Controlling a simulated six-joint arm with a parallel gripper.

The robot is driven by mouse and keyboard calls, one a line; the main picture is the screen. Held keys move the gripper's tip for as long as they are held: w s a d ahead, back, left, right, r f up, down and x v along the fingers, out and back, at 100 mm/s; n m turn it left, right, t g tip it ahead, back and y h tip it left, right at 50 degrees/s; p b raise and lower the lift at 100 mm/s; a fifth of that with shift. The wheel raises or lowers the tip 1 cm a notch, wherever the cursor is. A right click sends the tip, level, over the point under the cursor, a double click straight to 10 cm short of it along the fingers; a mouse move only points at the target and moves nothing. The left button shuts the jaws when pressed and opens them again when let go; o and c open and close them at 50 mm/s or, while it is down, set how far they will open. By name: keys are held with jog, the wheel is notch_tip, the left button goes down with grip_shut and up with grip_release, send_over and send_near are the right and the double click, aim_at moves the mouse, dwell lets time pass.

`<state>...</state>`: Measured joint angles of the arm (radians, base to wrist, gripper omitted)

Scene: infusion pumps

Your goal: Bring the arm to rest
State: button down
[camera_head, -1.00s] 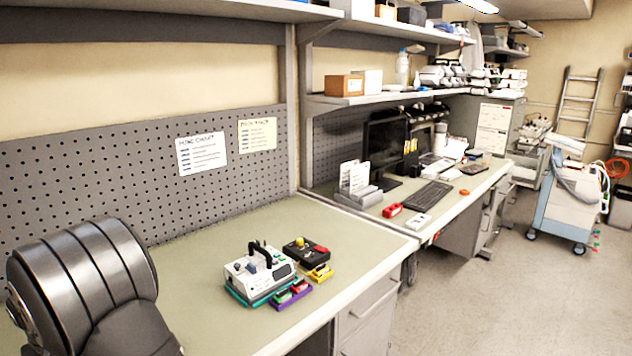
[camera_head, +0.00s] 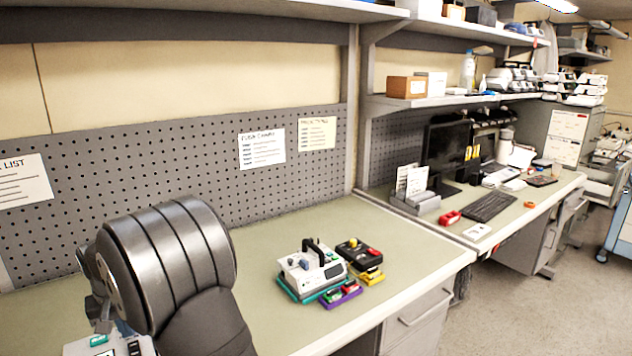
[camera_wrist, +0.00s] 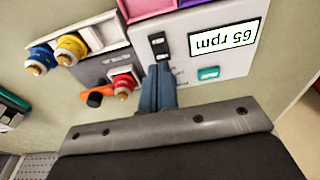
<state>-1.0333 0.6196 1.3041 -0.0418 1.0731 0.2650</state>
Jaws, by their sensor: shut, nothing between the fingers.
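My arm (camera_head: 165,250) fills the lower left of the head view, and my gripper is hidden there. In the wrist view, my gripper (camera_wrist: 158,92) shows blue-grey fingers held together, with nothing between them. They overlap the edge of a white pump (camera_wrist: 215,45) in the picture; I cannot tell whether they touch it. The pump's display reads "65 rpm" upside down, above a green button (camera_wrist: 208,73). Part of a white device (camera_head: 108,345) with a green button shows below my arm in the head view.
Blue (camera_wrist: 40,60), yellow (camera_wrist: 70,49) and red (camera_wrist: 123,85) connectors lie left of the fingers. A white unit (camera_head: 312,268) and a black box (camera_head: 358,253) stand with small coloured trays on the bench. Bare bench (camera_head: 400,225) lies around them. A pegboard (camera_head: 210,185) stands behind.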

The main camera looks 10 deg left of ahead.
jog(key=shift+r, duration=0.8)
notch_tip(320, 180, down, 7)
jog(key=shift+f, duration=0.1)
jog(key=shift+r, duration=0.2)
jog(key=s+r+t+h, duration=0.15)
jog(key=s+r, duration=0.25)
jog(key=r, duration=1.2)
send_near(134, 351)
jog(key=r, duration=0.1)
jog(key=shift+s+r+t+y, duration=0.1)
jog(key=shift+r+t+y, duration=0.1)
jog(key=shift+t+y, duration=0.05)
